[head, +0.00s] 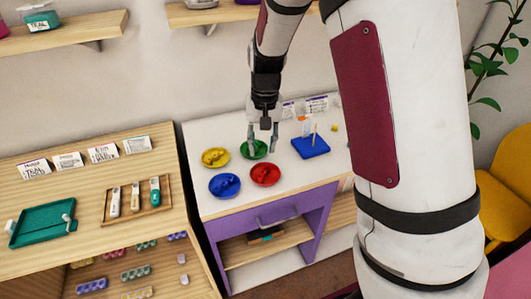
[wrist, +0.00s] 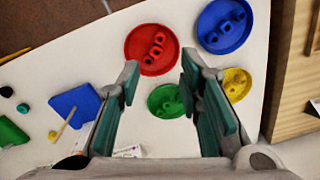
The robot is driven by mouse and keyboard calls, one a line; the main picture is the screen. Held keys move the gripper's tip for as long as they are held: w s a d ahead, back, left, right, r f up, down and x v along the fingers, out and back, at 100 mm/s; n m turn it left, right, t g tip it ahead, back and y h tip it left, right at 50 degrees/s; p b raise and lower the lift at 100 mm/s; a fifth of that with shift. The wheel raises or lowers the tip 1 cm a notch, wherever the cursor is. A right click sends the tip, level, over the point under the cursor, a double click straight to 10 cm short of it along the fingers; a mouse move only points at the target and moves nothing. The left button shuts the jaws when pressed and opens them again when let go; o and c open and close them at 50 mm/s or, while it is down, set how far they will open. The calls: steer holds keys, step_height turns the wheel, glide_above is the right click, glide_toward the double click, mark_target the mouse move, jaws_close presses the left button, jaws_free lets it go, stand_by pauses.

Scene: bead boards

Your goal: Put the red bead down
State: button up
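My gripper (head: 262,145) is open, with its fingers above the green dish. In the wrist view my gripper (wrist: 160,76) has a wide gap between its teal finger pads, and I see nothing held there. Several red beads (wrist: 155,46) lie in the round red dish (wrist: 134,58), beyond the fingertips. The red dish also shows in the head view (head: 265,184), in front of the gripper. A blue board (head: 311,155) with a thin upright peg (head: 315,133) stands to the right. The board (wrist: 75,100) shows at left in the wrist view; I make out no red bead on its peg.
A green dish (wrist: 158,111), a yellow dish (wrist: 245,91) and a blue dish (wrist: 225,48) with beads stand close together. Small loose pieces, including a yellow one (head: 334,128), lie near the board. A wooden shelf unit (head: 75,195) with trays adjoins at left.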

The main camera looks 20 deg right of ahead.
steer(key=s+r+n+t, duration=0.2)
steer(key=s+r, duration=1)
steer(key=r, duration=0.3)
steer(key=s+r+n+t, duration=0.1)
steer(key=s+r+t, duration=0.1)
steer(key=s, duration=1.2)
steer(key=shift+a+r+n+t+h, duration=0.2)
steer(key=shift+r+n+t+h, duration=0.15)
steer(key=shift+r, duration=0.55)
steer(key=shift+s, duration=0.1)
